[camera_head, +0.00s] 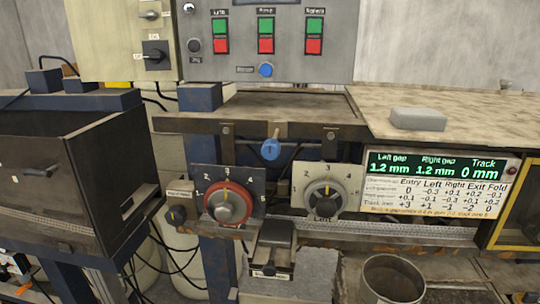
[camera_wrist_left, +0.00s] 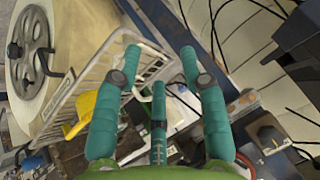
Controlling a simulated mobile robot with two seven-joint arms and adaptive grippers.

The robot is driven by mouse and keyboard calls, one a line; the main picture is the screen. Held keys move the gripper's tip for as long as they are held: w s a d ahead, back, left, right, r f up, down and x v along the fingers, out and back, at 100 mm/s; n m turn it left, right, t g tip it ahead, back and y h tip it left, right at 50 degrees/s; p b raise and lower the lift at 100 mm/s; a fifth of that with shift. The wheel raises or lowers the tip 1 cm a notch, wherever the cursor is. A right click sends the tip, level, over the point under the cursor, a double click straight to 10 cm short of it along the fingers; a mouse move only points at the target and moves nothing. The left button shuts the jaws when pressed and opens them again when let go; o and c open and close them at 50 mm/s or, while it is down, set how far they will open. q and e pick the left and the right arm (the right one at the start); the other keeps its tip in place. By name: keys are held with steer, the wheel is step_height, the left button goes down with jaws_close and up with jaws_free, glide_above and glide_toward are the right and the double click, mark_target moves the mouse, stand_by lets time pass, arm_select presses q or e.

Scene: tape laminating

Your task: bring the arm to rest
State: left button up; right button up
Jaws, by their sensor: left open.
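My left gripper (camera_wrist_left: 158,72) shows in the left wrist view with its teal fingers spread apart. It is open and nothing is between the fingers. Neither of my arms shows in the head view. In the head view, the machine front carries a red dial (camera_head: 228,204) and a grey dial (camera_head: 325,194). A blue knob (camera_head: 271,149) sits above and between them. A display (camera_head: 437,168) reads left gap 1.2 mm, right gap 1.2 mm and track 0 mm.
In the left wrist view, a white wire basket (camera_wrist_left: 97,75) with something yellow in it lies left of the fingers. A spoked wheel (camera_wrist_left: 30,54) is farther left. Black cables hang at upper right. In the head view, a metal pot (camera_head: 393,280) stands low at right.

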arm_select(q)
steer(key=s+d+f+n+g+h, duration=0.1)
steer(key=s+f+g, duration=0.15)
steer(key=s, duration=0.35)
steer(key=s+d+f+n+g, duration=0.1)
steer(key=s+f+g, duration=0.1)
steer(key=s+f, duration=0.25)
step_height(320, 180, down, 24)
steer(key=s+f+g+b, duration=0.1)
steer(key=s+b, duration=0.1)
steer(key=b, duration=0.2)
steer(key=s+a+f+g+b, duration=0.1)
steer(key=s+f+b, duration=0.3)
steer(key=s+f, duration=1.2)
step_height(320, 180, down, 3)
steer(key=shift+s+a+f+m, duration=0.15)
steer(key=shift+s+a+m, duration=0.15)
steer(key=shift+a, duration=0.5)
steer(key=shift+g, duration=0.25)
